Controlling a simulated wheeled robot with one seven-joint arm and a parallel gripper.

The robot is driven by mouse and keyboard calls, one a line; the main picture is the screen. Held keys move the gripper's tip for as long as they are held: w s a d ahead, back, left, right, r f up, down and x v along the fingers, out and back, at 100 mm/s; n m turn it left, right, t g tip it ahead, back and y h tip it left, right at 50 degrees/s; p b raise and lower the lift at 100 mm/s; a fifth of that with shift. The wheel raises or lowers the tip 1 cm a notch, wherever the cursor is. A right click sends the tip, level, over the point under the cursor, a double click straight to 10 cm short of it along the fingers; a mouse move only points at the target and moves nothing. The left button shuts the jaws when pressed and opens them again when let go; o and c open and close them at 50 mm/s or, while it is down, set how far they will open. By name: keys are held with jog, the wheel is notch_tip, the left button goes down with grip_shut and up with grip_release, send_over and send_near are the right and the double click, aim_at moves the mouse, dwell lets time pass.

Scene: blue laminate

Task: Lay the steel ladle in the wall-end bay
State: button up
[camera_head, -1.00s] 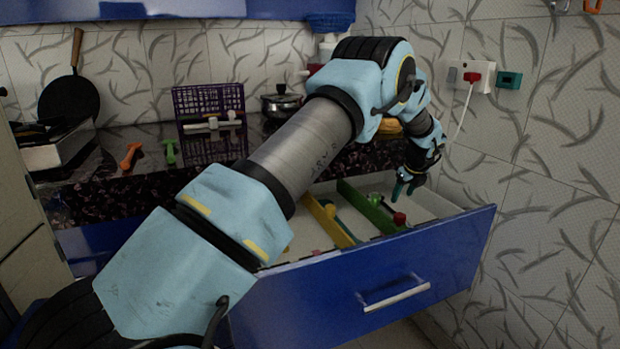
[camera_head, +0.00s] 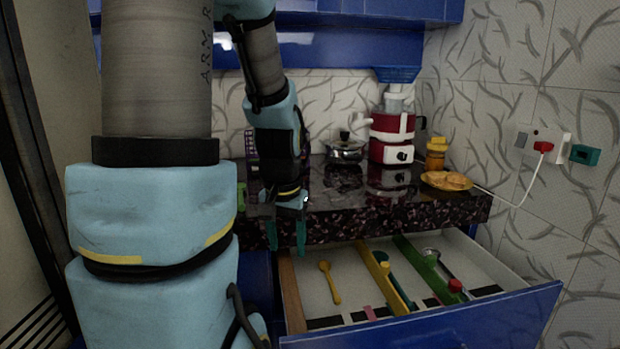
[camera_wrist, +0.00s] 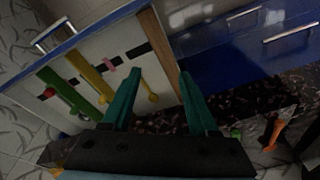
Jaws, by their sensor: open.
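The steel ladle (camera_head: 447,270), with a round bowl and what looks like a red grip end, lies in the open drawer's right-hand bay, on the room-wall side of the green divider (camera_head: 416,258). It lies close along that divider; I cannot tell whether they touch. The red end (camera_wrist: 48,118) also shows in the wrist view. My gripper (camera_head: 286,238) is open and empty, off the drawer's left end, well away from the ladle. In the wrist view its two teal fingers (camera_wrist: 160,78) stand apart with nothing between them.
A yellow spoon (camera_head: 329,282) lies in the left bay. A teal utensil (camera_head: 393,278) lies beside the yellow divider (camera_head: 373,265) in the middle bay. A dark counter (camera_head: 400,212) stands behind the drawer with a pot (camera_head: 345,151), a red cooker (camera_head: 390,138) and a yellow plate (camera_head: 446,181).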

jog(key=s+n, duration=0.1)
jog(key=s+a, duration=0.1)
jog(key=s+a+n, duration=0.1)
jog(key=s, duration=0.1)
jog(key=shift+r+n, duration=0.2)
jog(key=shift+n, duration=0.1)
